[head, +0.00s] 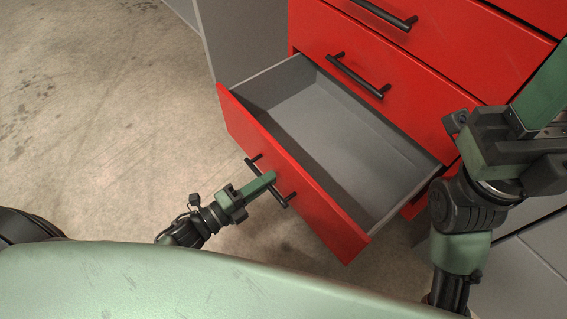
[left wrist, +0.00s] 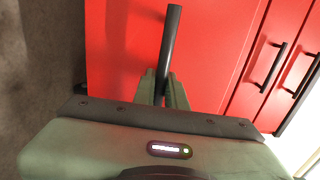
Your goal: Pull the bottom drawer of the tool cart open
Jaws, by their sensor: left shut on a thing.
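The red tool cart (head: 400,75) stands at the upper right of the head view. Its bottom drawer (head: 310,200) is pulled well out, and its grey inside is empty. The drawer's black bar handle (head: 288,200) is on the red front. My left gripper (head: 268,180) is shut on this handle; in the left wrist view the handle (left wrist: 172,45) runs between the two green fingers (left wrist: 163,88). My right arm is at the right of the head view, in front of the cart; its fingertips cannot be made out.
The drawers above are closed, with black handles (head: 358,75). A grey cabinet side (head: 240,40) stands left of the cart, and grey panels (head: 510,275) are at the lower right. The concrete floor (head: 110,120) to the left is clear.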

